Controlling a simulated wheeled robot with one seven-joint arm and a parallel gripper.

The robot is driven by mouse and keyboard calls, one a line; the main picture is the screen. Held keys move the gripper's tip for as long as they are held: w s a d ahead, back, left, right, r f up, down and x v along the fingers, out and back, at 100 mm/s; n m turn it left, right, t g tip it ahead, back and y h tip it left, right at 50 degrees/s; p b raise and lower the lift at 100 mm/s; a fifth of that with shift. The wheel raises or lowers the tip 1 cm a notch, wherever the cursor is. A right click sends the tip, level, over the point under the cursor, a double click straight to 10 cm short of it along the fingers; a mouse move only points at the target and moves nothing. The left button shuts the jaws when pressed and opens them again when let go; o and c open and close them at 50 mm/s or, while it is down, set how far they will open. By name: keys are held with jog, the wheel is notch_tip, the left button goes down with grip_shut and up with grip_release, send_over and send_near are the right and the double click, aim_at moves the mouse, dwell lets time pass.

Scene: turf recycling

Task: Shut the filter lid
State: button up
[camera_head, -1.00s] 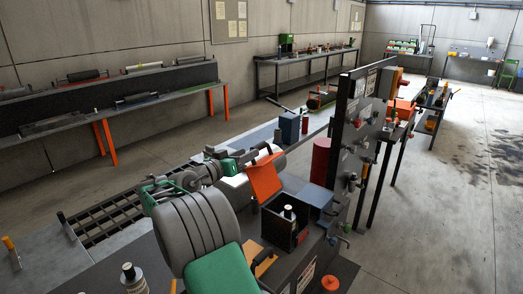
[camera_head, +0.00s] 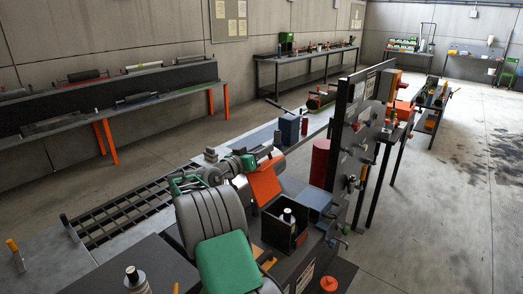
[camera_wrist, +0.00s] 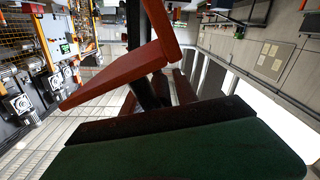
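The orange lid panel (camera_head: 264,184), which I take for the filter lid, stands tilted open behind the open dark box (camera_head: 287,226). A dark bottle with a light cap (camera_head: 287,215) shows in the box. My gripper (camera_head: 268,155) is at the lid's upper edge; I cannot tell whether it touches. In the wrist view a red-orange panel (camera_wrist: 120,77), apparently the lid, crosses the picture close to the camera. Dark parts overlap around it, so whether the fingers are open or shut is unclear.
A tall dark panel with fittings (camera_head: 352,130) stands right of the box, with a red cylinder (camera_head: 320,163) beside it. A blue block (camera_head: 290,128) lies behind. A bottle (camera_head: 135,279) stands at the front left. The floor at right (camera_head: 440,220) is clear.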

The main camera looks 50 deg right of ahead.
grip_shut()
dwell(1.1)
